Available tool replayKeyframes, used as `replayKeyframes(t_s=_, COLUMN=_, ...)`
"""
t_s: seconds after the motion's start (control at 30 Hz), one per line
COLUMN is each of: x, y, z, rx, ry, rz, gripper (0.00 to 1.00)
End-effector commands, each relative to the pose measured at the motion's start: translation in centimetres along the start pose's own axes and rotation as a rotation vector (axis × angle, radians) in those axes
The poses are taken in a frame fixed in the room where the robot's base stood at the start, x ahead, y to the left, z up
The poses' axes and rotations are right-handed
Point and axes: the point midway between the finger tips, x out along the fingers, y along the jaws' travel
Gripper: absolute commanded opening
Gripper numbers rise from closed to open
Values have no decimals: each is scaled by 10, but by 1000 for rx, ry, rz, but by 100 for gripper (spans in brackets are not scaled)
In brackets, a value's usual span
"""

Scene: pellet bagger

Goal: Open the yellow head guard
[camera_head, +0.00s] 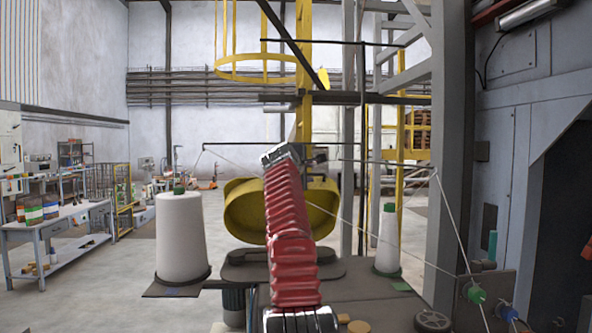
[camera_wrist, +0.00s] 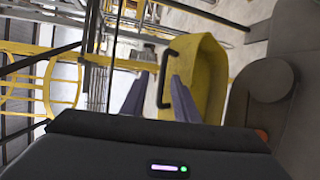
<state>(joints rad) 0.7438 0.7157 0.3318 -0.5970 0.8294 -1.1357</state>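The yellow head guard (camera_head: 243,212) is a rounded yellow cover standing behind the dark machine top in the head view, partly hidden by my red-sleeved arm. In the wrist view the guard (camera_wrist: 207,72) fills the middle right, its side toward me. A black bar handle (camera_wrist: 163,80) stands out from that side. My gripper (camera_wrist: 160,88) is open, with its two grey-violet fingers apart and the handle showing in the gap between them. I cannot tell whether the fingers reach around the handle or touch it. In the head view the fingers are hidden.
A large white thread cone (camera_head: 180,240) stands left of the guard, and a smaller cone (camera_head: 388,240) stands to the right. Thin thread lines run on both sides of my arm. A grey steel post (camera_head: 450,150) and a grey cabinet (camera_head: 510,160) bound the right.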

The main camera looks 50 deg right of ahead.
Motion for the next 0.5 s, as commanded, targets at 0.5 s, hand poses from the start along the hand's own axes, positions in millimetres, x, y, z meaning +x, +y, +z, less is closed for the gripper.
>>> replayKeyframes(t_s=0.5, x=-20, y=-1, z=0, rx=-1, ry=2, rz=0, gripper=28)
